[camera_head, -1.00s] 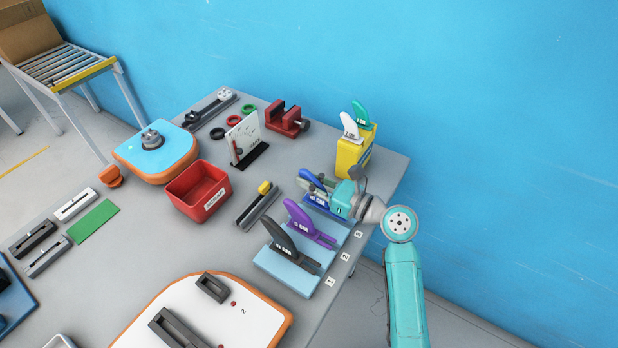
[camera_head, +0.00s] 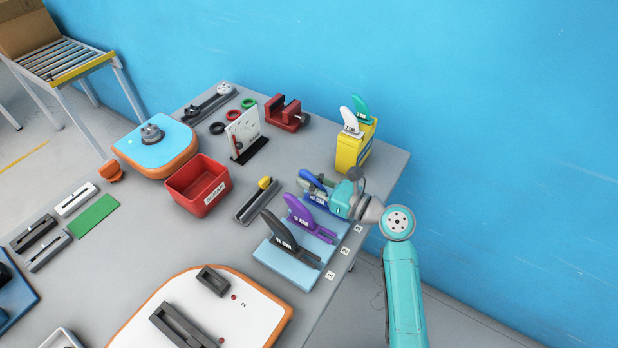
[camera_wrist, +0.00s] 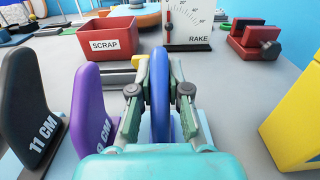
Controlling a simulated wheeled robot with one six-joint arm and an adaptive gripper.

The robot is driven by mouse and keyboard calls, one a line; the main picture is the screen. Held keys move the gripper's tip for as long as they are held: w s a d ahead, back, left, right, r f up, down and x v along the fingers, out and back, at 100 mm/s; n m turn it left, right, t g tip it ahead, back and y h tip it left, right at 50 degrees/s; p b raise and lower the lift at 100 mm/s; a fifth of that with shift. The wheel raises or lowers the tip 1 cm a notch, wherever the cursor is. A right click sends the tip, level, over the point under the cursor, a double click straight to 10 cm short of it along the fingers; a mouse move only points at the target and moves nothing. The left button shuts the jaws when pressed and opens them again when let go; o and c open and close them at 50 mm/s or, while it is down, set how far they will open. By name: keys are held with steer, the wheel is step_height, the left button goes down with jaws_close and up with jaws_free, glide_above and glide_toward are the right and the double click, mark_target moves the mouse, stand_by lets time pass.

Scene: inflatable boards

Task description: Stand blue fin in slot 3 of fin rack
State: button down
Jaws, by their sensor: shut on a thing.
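The blue fin (camera_head: 313,181) is upright between the fingers of my gripper (camera_head: 322,187). In the wrist view the blue fin (camera_wrist: 160,95) stands on edge with a finger of my gripper (camera_wrist: 158,104) pressed to each side. The light blue fin rack (camera_head: 272,261) lies along the table's right edge, with slots marked 1, 2 and 3. The fin is over or at the slot 3 end. Its foot is hidden, so I cannot tell if it is seated. A black 11 CM fin (camera_head: 279,232) stands in slot 1 and a purple fin (camera_head: 303,216) in slot 2.
The purple fin stands close on the left of my gripper. A yellow box (camera_head: 350,152) with white and green fins is behind it. A red scrap bin (camera_head: 198,186), a rake gauge (camera_head: 243,133) and a red vise (camera_head: 286,113) stand farther back.

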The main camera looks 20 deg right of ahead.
steer(key=c, duration=1.1)
jaws_free()
steer(key=shift+o, duration=0.2)
steer(key=v, duration=1.2)
steer(key=shift+s, duration=0.1)
